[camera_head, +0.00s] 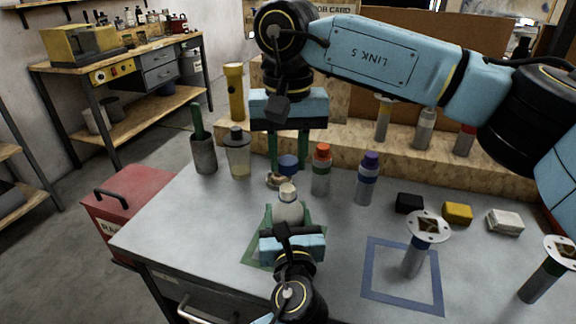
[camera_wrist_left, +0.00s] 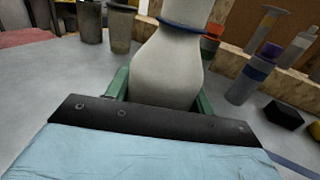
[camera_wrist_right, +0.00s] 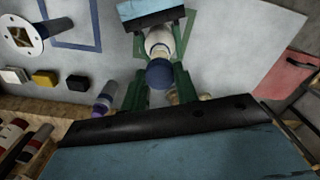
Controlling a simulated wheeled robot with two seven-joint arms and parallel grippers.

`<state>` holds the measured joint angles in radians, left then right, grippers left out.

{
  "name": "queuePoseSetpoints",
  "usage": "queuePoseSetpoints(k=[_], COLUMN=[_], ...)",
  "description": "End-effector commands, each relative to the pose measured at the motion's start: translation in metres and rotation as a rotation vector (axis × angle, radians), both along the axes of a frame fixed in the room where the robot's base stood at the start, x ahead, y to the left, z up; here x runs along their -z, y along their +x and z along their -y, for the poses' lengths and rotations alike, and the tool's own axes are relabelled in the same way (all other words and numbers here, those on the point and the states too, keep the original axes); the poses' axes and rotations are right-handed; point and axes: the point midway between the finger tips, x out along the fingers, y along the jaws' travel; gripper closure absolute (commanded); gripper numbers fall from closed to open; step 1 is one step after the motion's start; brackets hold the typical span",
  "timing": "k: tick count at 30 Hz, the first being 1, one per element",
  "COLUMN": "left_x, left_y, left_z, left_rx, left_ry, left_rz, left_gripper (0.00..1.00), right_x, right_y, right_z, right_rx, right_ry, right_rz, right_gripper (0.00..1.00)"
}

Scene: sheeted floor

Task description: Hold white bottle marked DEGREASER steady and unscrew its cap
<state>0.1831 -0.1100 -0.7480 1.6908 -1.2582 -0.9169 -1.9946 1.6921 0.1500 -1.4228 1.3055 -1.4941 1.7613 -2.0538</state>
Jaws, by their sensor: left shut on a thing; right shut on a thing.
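The white bottle (camera_head: 289,211) stands upright near the front of the grey table, and its lettering cannot be read. My left gripper (camera_head: 287,222) is shut around its body; the left wrist view shows the bottle (camera_wrist_left: 167,75) between the green fingers. My right gripper (camera_head: 288,158) comes down from above and is shut on the blue cap (camera_head: 288,162). The cap is above the bottle's pale bare neck, with a gap between them in the head view. In the right wrist view the cap (camera_wrist_right: 160,74) covers part of the bottle.
Bottles with orange (camera_head: 322,172) and purple (camera_head: 367,180) tops stand just right of the cap. A clear bottle (camera_head: 238,154) and a dark cup (camera_head: 203,154) stand left. Black, yellow and white blocks lie right.

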Motion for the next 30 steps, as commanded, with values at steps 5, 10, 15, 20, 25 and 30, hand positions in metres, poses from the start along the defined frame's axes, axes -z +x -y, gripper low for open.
queuePoseSetpoints(k=[5, 10, 15, 20, 25, 30], left_x=[0.001, 0.001, 0.0, 0.0, 0.0, 0.0], left_y=[0.0, 0.0, 0.0, 0.0, -0.005, -0.032], left_z=[0.0, 0.0, 0.0, 0.0, 0.001, 0.003], left_rx=[-0.001, -0.001, 0.0, 0.0, 0.001, 0.001], left_ry=[0.001, 0.001, 0.001, 0.001, 0.001, 0.001], left_rz=[-0.001, -0.001, -0.001, 0.0, -0.002, -0.004], left_gripper=[1.0, 0.41, 0.22, 0.22, 0.22, 0.22], right_x=[-0.01, -0.01, -0.01, -0.01, -0.011, -0.017], right_y=[0.0, 0.0, 0.0, 0.0, 0.0, 0.0], right_z=[0.0, 0.0, 0.0, 0.0, 0.0, 0.0], right_rx=[0.0, 0.0, 0.0, 0.0, 0.0, 0.0], right_ry=[-0.001, 0.0, 0.0, 0.0, 0.0, 0.0], right_rz=[0.0, -0.001, -0.001, -0.001, -0.001, -0.001], right_gripper=[0.98, 0.98, 0.98, 0.98, 0.98, 0.98])
